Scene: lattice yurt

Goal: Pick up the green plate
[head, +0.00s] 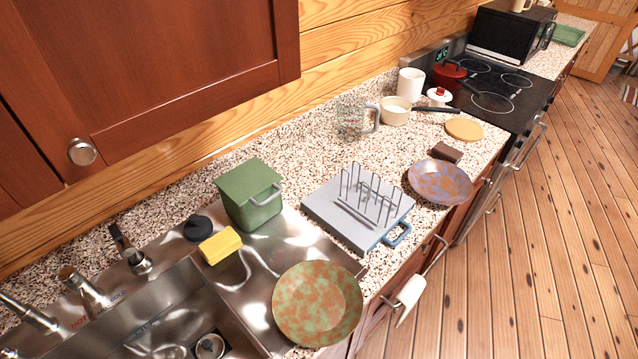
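The green plate (317,303) is round and mottled green with brown-orange patches. It lies at the front edge of the counter, partly over the right end of the steel sink's drainboard, in the lower middle of the head view. Its top is bare and nothing covers it. Neither of my grippers shows in the head view.
The sink (150,322) lies left of the plate. A yellow sponge (220,245), green canister (251,195) and grey rack (358,208) stand behind it. A purple-brown plate (440,182) lies farther right. A white towel (411,297) hangs at the cabinet front. The wooden floor is clear.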

